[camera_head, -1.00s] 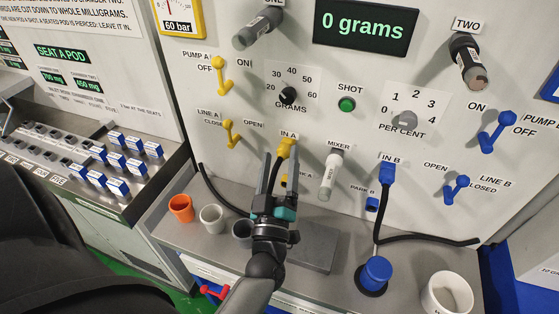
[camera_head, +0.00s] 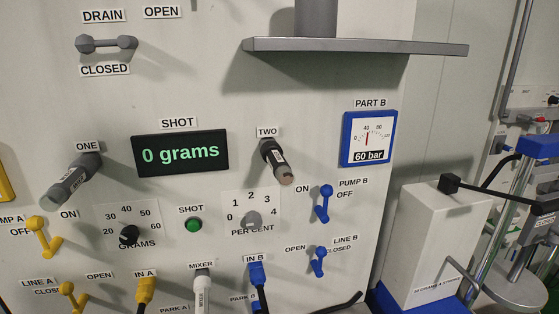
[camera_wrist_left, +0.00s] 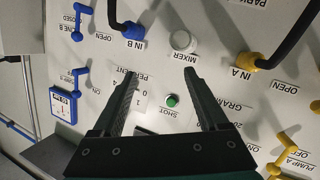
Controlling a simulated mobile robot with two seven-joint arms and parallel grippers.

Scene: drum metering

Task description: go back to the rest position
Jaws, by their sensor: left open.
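My left gripper (camera_wrist_left: 160,78) shows only in the left wrist view. It is open, with its two dark fingers spread apart and nothing between their tips. The fingers point toward the panel, with the green shot button (camera_wrist_left: 171,100) seen in the gap between them. The picture there is upside down. The yellow IN A connector (camera_wrist_left: 248,62) is beyond the right finger, and the blue IN B connector (camera_wrist_left: 132,30) is beyond the left finger. Neither gripper shows in the head view.
The panel has a display (camera_head: 181,153) reading 0 grams, a mixer nozzle (camera_head: 202,287) and a blue gauge (camera_head: 368,139) at 60 bar. A grey shelf (camera_head: 356,48) juts out above. A white box (camera_head: 437,245) and metal machinery (camera_head: 515,290) stand at the right.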

